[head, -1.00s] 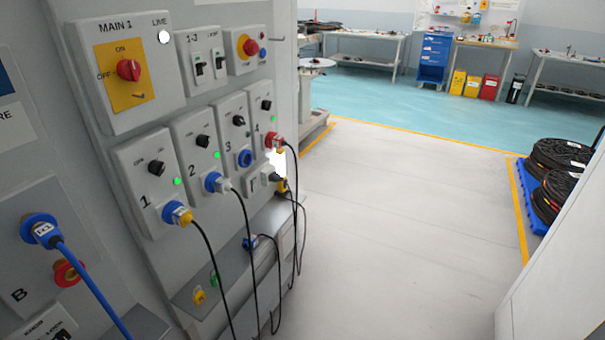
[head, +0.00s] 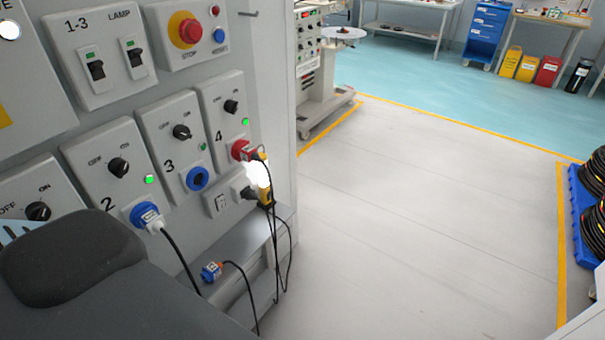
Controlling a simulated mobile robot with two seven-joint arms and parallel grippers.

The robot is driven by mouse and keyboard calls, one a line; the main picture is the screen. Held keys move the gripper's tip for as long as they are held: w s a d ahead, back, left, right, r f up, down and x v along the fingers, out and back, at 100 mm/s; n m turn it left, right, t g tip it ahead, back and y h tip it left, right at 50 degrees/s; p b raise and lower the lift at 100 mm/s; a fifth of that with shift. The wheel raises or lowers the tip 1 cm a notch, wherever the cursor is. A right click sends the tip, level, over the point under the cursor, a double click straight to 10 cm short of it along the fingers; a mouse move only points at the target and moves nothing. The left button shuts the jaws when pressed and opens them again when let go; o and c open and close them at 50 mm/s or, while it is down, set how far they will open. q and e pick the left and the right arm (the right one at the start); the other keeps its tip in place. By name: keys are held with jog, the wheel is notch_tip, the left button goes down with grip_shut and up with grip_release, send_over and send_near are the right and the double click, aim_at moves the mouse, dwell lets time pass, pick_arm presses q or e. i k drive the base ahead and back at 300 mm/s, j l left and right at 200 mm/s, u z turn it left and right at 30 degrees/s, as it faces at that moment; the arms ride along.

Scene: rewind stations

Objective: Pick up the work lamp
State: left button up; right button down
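The work lamp (head: 265,187) is at the right end of the panel, beside the lower socket under station 4. It is upright, with a glowing white face and yellow and dark parts. Black cables hang around and below it, and its lower end is partly hidden among them. It is unclear whether it hangs or stands on the ledge. Neither of my grippers can be made out in the head view. A dark grey rounded part of my own body fills the lower left and covers some of the panel.
The panel has numbered stations with switches, a blue plug (head: 146,216) at station 2 and a red plug (head: 243,151) at station 4. A loose blue plug (head: 211,271) lies on the ledge (head: 228,262). Blue pallet with reels (head: 585,225) at right. The white floor between is clear.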

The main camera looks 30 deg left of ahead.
aim_at(263, 188)
jog(key=i+l+u, duration=0.1)
jog(key=i, duration=0.6)
jog(key=i+l+u, duration=0.15)
jog(key=i, duration=0.5)
jog(key=i+l+u, duration=0.1)
jog(key=i+u, duration=0.15)
jog(key=u, duration=0.15)
jog(key=i+l+u, duration=0.15)
jog(key=i+u, duration=0.25)
jog(key=i+l+u, duration=0.1)
jog(key=u, duration=0.3)
jog(key=i+l+u, duration=0.15)
jog(key=l+u, duration=0.25)
jog(key=i+l+u, duration=0.15)
jog(key=l+u, duration=0.25)
jog(key=i+l+u, duration=0.1)
jog(key=l+u, duration=0.25)
jog(key=l, duration=0.2)
jog(key=l+u, duration=0.4)
jog(key=l, duration=0.2)
